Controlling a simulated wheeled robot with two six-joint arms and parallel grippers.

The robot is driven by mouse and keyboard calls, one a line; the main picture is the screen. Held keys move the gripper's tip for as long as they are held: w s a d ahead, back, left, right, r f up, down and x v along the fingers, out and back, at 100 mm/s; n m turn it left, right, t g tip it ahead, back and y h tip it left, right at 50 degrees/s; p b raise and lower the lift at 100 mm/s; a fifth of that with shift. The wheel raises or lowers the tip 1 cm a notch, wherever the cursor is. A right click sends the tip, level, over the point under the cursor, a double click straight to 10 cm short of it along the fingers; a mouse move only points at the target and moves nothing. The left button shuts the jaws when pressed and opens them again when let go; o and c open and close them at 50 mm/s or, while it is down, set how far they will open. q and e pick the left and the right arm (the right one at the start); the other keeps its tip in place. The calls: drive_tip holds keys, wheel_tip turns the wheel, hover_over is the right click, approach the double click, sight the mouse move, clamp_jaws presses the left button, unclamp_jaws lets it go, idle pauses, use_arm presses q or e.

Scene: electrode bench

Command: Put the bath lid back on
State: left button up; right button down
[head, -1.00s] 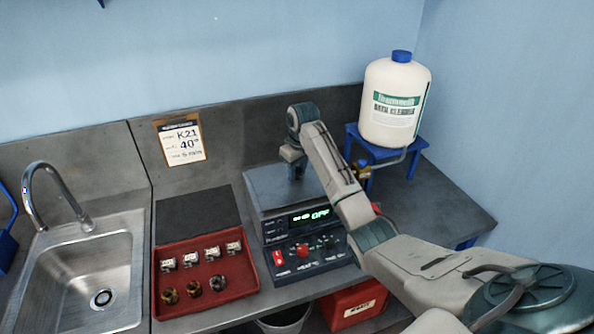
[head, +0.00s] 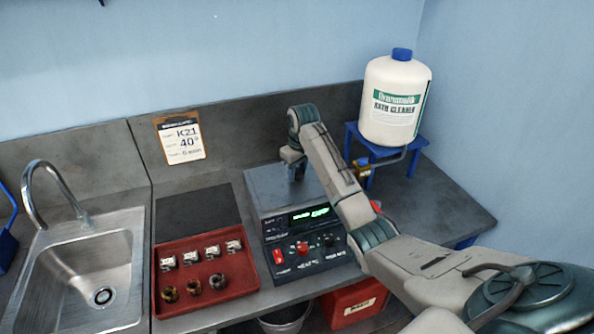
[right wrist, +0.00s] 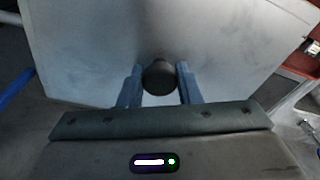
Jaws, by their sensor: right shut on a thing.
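The flat grey bath lid (head: 268,187) lies over the top of the bath unit (head: 305,247) in the head view. It looks level and lined up with the unit; I cannot tell whether it rests fully on the rim. My right gripper (head: 296,174) points down at the lid. In the right wrist view the two fingers (right wrist: 158,84) are shut on the lid's dark round knob (right wrist: 158,75), with the pale lid plate (right wrist: 225,50) beyond. In the head view the arm hides the lid's right part. My left gripper is not in view.
A red tray (head: 228,285) with several small labelled pieces and rings stands left of the unit, before a dark mat (head: 197,219). A sink (head: 85,275) is at far left. A white cleaner bottle (head: 393,110) on a blue stand (head: 352,140) stands close behind the arm at right.

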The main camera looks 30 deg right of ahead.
drive_tip(key=shift+c, duration=2.4)
unclamp_jaws()
drive_tip(key=shift+f, duration=0.15)
drive_tip(key=shift+r, duration=3.6)
drive_tip(key=shift+f, duration=0.1)
